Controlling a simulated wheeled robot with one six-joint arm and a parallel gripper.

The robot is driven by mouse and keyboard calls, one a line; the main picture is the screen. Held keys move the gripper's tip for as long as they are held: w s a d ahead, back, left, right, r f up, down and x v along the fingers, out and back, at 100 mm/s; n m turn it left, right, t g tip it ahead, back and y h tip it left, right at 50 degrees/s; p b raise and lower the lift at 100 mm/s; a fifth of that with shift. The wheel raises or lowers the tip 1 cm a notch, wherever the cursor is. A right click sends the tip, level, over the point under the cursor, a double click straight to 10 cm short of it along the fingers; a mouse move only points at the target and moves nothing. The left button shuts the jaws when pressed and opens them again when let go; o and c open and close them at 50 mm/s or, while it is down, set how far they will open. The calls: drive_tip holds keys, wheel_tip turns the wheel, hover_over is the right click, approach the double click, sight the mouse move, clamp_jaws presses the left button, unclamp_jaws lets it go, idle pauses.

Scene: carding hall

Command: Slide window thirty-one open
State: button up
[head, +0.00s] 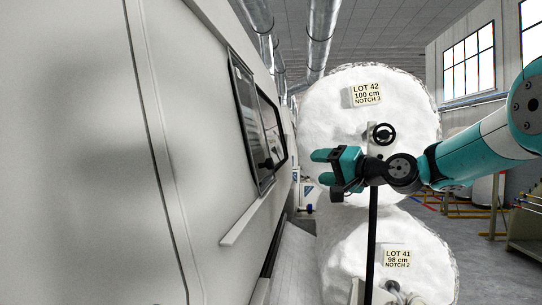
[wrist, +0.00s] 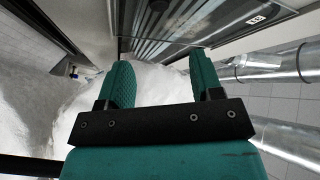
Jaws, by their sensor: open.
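The black-framed window (head: 246,125) is set in the long cream machine wall on the left in the head view. A small dark knob (head: 267,163) shows low on it. In the wrist view a glazed, dark-framed window (wrist: 165,32) lies past the fingertips, with a small number plate (wrist: 256,19) too small to read surely. My gripper (head: 322,167) is open and empty, to the right of the window and apart from it, in front of the upper white roll. Both teal fingers also show in the wrist view (wrist: 160,66), with nothing between them.
Large white rolls labelled LOT 42 (head: 330,110) and LOT 41 (head: 345,245) stand stacked behind my arm. A black upright post (head: 373,235) stands before them. A cream ledge (head: 245,220) runs below the window. Metal ducts (head: 322,35) hang overhead.

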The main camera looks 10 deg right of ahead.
sight(271, 164)
drive_tip(key=shift+p+x, duration=4.2)
drive_tip(key=shift+x, duration=4.15)
drive_tip(key=shift+s+a, duration=0.1)
drive_tip(key=shift+a, duration=0.05)
